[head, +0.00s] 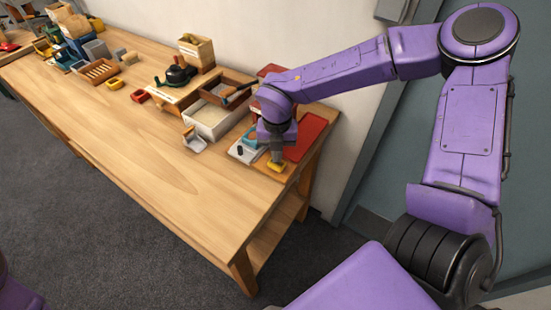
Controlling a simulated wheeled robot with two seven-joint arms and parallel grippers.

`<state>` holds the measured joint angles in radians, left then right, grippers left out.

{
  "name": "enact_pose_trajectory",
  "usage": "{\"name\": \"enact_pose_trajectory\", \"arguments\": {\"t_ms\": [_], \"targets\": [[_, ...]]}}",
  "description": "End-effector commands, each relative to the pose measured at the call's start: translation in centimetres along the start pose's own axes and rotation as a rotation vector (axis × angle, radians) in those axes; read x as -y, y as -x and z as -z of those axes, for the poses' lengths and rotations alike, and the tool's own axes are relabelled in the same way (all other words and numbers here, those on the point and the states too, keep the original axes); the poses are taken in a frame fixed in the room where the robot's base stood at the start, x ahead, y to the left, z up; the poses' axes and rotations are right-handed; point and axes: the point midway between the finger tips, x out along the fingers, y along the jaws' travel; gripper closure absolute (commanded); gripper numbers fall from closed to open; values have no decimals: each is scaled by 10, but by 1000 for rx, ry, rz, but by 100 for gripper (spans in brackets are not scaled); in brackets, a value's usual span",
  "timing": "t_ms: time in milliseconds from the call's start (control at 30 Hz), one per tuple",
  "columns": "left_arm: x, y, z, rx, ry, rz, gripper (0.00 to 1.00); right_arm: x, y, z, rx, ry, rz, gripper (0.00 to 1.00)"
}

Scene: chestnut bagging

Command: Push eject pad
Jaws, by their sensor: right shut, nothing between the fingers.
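A yellow pad (277,166) sits at the right end of the wooden bench, on a small board with a light grey plate (243,153) and a dark knob. I take it for the eject pad. My right gripper (277,158) points down right at the yellow pad and is shut and empty. Whether its tips touch the pad or hover just above cannot be told at this size. My purple right arm comes in from the right and covers part of the things behind it. My left gripper is not in view.
A wooden box with a pale bed (212,118) stands left of my right gripper. A red mat (306,135) lies to its right. Several trays, blocks and a dark pan (178,74) line the bench's back. The bench's front (150,150) is bare.

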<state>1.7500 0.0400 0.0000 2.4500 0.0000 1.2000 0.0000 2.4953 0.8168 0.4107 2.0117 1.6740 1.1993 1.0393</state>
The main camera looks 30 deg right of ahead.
Motion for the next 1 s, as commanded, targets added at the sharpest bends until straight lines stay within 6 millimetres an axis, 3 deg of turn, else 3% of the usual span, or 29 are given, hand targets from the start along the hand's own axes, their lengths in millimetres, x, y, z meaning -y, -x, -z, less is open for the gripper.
{"name": "enact_pose_trajectory", "arguments": {"t_ms": [500, 733, 1000], "targets": [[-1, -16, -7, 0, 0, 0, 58, 0, -23, 0, -1, 0, 0, 100], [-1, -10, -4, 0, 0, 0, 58, 0, -16, 0, -1, 0, 0, 100], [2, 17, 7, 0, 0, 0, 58, 0, 17, 0, -1, 0, -1, 100]]}}
